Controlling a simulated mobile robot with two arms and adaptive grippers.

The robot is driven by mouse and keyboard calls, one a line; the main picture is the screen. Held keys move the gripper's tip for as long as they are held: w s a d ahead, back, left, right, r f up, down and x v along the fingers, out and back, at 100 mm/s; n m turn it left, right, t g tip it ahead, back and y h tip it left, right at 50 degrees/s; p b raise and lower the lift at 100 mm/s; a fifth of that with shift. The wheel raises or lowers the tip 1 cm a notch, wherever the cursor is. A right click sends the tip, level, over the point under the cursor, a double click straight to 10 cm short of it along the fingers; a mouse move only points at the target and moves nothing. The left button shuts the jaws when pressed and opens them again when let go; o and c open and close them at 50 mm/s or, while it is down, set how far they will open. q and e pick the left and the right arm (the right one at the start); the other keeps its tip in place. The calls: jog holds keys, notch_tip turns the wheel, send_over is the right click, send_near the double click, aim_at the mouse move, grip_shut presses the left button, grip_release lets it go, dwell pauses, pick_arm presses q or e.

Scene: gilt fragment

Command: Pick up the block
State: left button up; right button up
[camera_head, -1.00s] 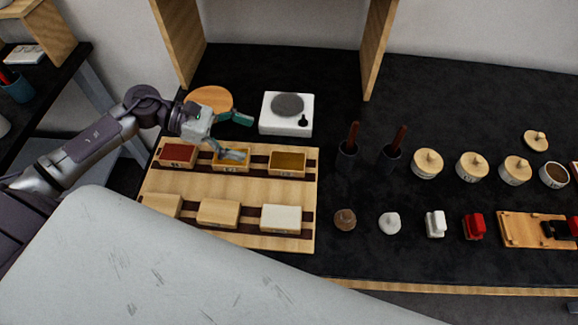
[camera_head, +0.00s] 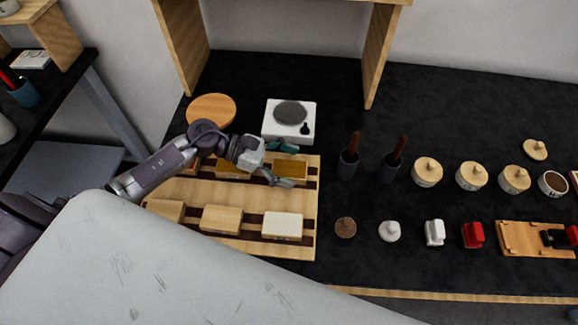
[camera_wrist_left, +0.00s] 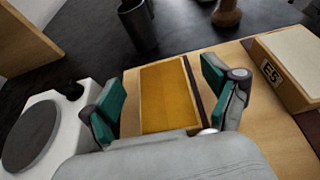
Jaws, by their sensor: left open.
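Blocks sit in two rows on a slatted wooden tray (camera_head: 184,188). The back-row block at the right has a mustard-yellow top (camera_head: 291,167). My left gripper (camera_head: 284,164) is open over it, one finger on its far side and one on its near side. In the left wrist view the yellow-topped block (camera_wrist_left: 165,92) lies between the two teal-padded fingers, with a gap on each side. In the front row are tan blocks (camera_head: 221,219) and a cream one (camera_head: 283,226). My right gripper is not in view.
A white device with a grey disc (camera_head: 289,121) stands just behind the tray, close to my left gripper. A round wooden board (camera_head: 211,109) is left of it. Dark cups (camera_head: 348,165) with brown handles stand right of the tray, with lidded jars (camera_head: 427,172) beyond.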

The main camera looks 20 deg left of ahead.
aim_at(304, 170)
pick_arm(q)
jog(key=x, duration=0.2)
jog(key=shift+w+d+p, duration=0.15)
jog(key=shift+d+p, duration=0.15)
jog(key=shift+p, duration=0.05)
jog(key=shift+d+f, duration=0.2)
jog(key=shift+d, duration=0.1)
jog(key=shift+a, duration=0.1)
jog(key=c, duration=1.3)
jog(key=shift+o, duration=0.2)
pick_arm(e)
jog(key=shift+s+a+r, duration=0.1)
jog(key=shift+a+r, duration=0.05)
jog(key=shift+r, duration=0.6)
pick_arm(q)
jog(key=shift+r, duration=0.1)
jog(key=shift+r+b, duration=0.3)
jog(key=shift+r, duration=0.25)
notch_tip(304, 170, up, 3)
jog(key=shift+f+b, duration=0.1)
jog(key=shift+b, duration=0.35)
jog(key=d+r+b, duration=0.1)
jog(key=d+r, duration=0.6)
jog(key=d, duration=0.4)
jog(key=shift+d, duration=0.4)
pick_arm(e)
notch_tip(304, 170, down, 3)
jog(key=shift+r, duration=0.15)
